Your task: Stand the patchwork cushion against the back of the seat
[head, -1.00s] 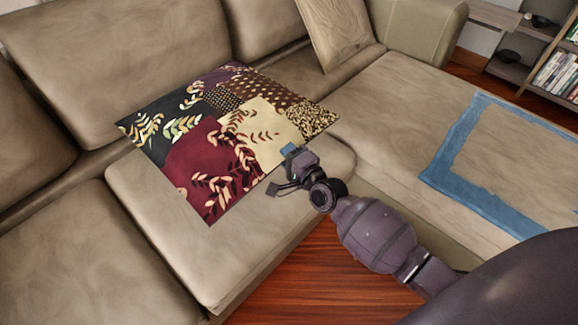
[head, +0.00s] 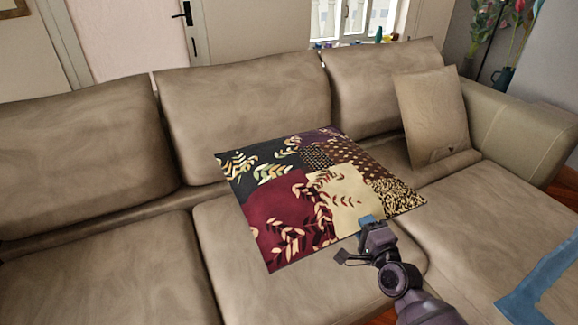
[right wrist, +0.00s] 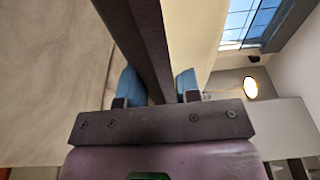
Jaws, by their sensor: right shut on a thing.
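The patchwork cushion (head: 310,192), in dark, maroon, cream and spotted patches, is roughly flat over the middle seat (head: 225,245) of the beige sofa. Its far edge is close to the middle backrest (head: 245,100); I cannot tell whether they touch. My right gripper (head: 369,225) is shut on the cushion's near edge, by the cream patch. In the right wrist view the blue finger pads (right wrist: 160,86) sit on both sides of the cushion's dark edge (right wrist: 143,35). The left gripper is out of view.
A plain beige cushion (head: 432,115) leans in the sofa's right corner, beside the armrest (head: 525,120). A blue-bordered piece (head: 540,285) lies on the right seat. The left seat (head: 100,275) is clear. A door (head: 130,35) and a window stand behind the sofa.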

